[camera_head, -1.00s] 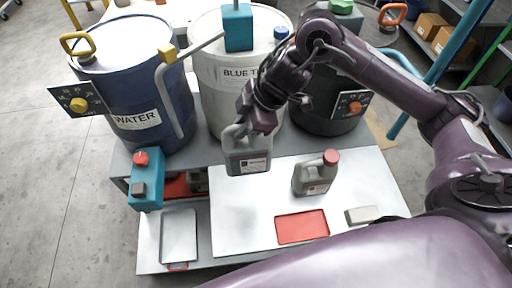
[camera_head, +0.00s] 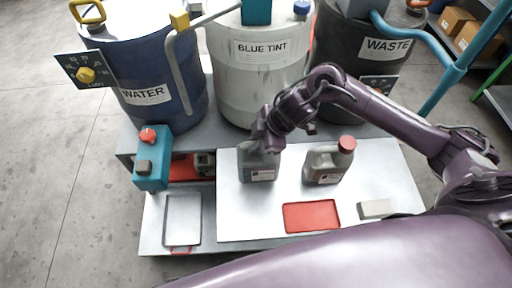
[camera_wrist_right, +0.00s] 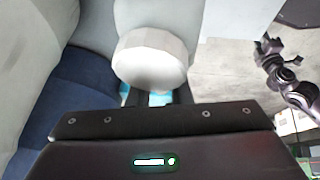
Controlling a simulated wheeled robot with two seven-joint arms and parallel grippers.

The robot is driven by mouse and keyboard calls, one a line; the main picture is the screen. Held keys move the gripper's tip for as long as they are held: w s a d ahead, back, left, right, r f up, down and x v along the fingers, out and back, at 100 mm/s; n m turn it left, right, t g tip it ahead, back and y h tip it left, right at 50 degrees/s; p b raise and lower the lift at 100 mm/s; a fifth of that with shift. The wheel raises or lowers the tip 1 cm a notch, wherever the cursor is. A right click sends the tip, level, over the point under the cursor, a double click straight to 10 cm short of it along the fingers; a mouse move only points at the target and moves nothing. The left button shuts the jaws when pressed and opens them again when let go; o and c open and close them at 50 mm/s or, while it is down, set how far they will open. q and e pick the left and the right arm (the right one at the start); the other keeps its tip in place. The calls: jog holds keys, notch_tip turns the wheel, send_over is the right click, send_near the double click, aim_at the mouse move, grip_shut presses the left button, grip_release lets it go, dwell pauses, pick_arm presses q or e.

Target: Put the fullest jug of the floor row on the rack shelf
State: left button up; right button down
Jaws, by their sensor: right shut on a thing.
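My right gripper (camera_head: 265,143) is shut on a grey jug (camera_head: 258,168) with a pale label, held upright over the left part of the white board (camera_head: 232,218). I cannot tell whether its base touches the board. In the right wrist view, a rounded white cap-like part (camera_wrist_right: 152,60) is just beyond the gripper. A second grey jug (camera_head: 325,165) with a red cap stands on the board to the right. Fill levels are not readable. A dark jointed arm, probably my left, shows at the right of the wrist view; its fingers are too small to read.
Water (camera_head: 150,70), blue tint (camera_head: 235,75) and waste (camera_head: 345,60) drums stand behind. A red tray (camera_head: 311,216), a pale block (camera_head: 376,209) and a grey tray (camera_head: 183,218) lie in front. Shelving with cardboard boxes (camera_head: 470,32) is at the upper right.

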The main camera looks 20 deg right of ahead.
pick_arm(q)
jog(key=shift+w+r, duration=0.35)
jog(key=shift+w, duration=0.25)
pick_arm(e)
jog(key=shift+f, duration=1.2)
pick_arm(q)
jog(key=shift+d, duration=0.1)
pick_arm(e)
jog(key=c, duration=1.3)
grip_release()
jog(key=shift+f, duration=0.2)
pick_arm(q)
jog(key=shift+w, duration=0.1)
pick_arm(e)
jog(key=shift+d+r, duration=0.1)
jog(key=shift+r, duration=0.15)
jog(key=p+v, duration=0.2)
jog(key=v, duration=0.9)
jog(key=shift+s+d+r, duration=0.15)
jog(key=shift+r, duration=0.2)
pick_arm(q)
jog(key=s, duration=0.1)
jog(key=s+f, duration=0.1)
jog(key=s, duration=0.2)
jog(key=shift+s+a+f, duration=0.2)
jog(key=shift+a+f, duration=0.2)
